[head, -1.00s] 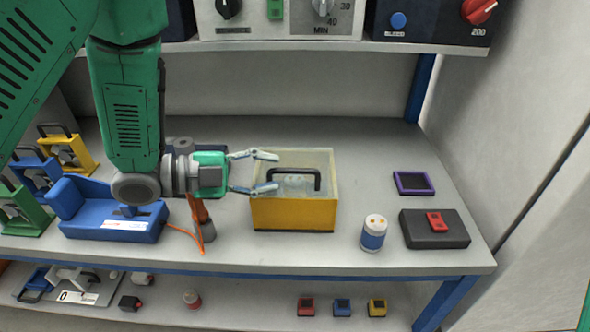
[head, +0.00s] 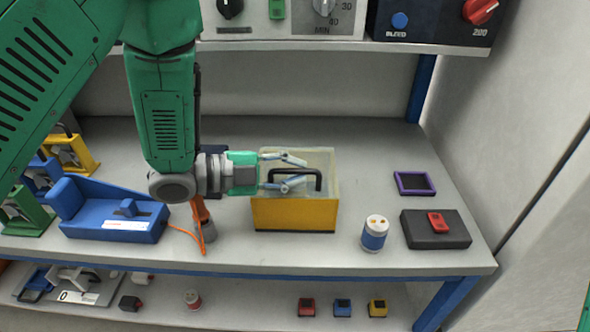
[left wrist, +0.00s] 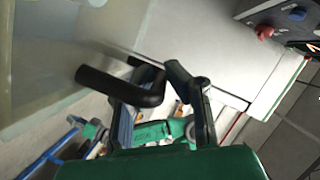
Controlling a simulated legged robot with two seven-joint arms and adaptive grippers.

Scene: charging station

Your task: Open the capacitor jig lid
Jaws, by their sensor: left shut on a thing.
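The capacitor jig is a yellow box (head: 290,216) with a clear lid (head: 325,160) and a black bar handle (head: 320,180), in the middle of the bench in the head view. The lid lies closed on the box, as far as I can see. My left gripper (head: 298,173) reaches in from the left and is shut on the handle. In the left wrist view the black handle (left wrist: 118,87) runs to the left gripper's fingers (left wrist: 172,82). My right gripper is not in view.
A white and blue capacitor (head: 374,233) stands right of the box. A black block with a red piece (head: 436,229) and a purple-framed tray (head: 413,183) lie further right. A blue fixture (head: 115,218) stands left. A shelf with control panels (head: 290,20) overhangs the back.

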